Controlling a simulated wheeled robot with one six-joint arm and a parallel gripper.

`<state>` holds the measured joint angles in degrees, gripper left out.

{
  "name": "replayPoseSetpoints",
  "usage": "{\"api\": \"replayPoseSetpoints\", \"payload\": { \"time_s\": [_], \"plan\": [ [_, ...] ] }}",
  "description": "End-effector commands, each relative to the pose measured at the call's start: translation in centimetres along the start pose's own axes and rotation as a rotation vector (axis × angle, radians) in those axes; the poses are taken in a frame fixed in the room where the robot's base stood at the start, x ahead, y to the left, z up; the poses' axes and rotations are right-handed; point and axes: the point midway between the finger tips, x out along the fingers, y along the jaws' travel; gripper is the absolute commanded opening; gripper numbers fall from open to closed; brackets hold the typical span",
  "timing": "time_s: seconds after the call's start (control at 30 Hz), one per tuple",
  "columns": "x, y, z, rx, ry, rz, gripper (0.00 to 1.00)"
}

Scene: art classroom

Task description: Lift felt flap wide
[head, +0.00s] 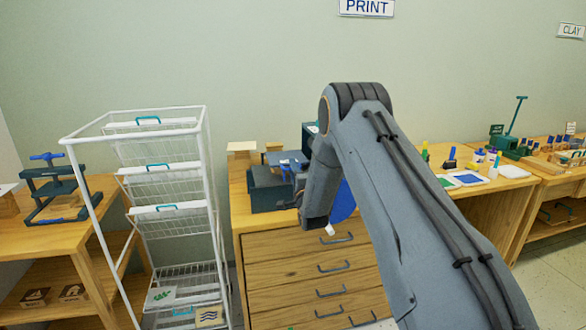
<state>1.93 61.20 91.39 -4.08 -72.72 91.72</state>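My arm reaches in from the right and bends down over the wooden drawer cabinet. My gripper (316,220) is at the low end of the arm, near the cabinet's front edge, and is mostly hidden by my own wrist. I cannot see its fingers clearly or whether they hold anything. A blue rounded sheet (343,203) shows just right of my wrist; I cannot tell if it is the felt flap or if my gripper touches it. A dark press-like box (268,188) with a blue-grey top (291,160) stands on the cabinet, left of my wrist.
A white wire rack (207,190) stands close at the left, with a small press (52,190) on a wooden table beyond it. The drawer cabinet (300,275) is below my gripper. Bottles and blue and green pads (467,178) lie on the counter at the right.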

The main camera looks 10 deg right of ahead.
Motion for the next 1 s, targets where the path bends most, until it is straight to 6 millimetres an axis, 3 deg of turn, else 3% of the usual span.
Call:
{"api": "replayPoseSetpoints", "payload": {
  "time_s": [0.37, 0.53, 0.83, 1.0],
  "plan": [
    [0.7, 0.0, 0.0, 0.0, 0.0, 0.0, 0.26],
    [0.6, 0.0, 0.0, -0.001, 0.0, 0.0, 0.0],
    [0.7, -0.3, -0.3, -0.001, 0.004, 0.002, 0.0],
    [0.9, -1.4, -2.3, -0.005, 0.025, 0.035, 0.0]
  ]
}}
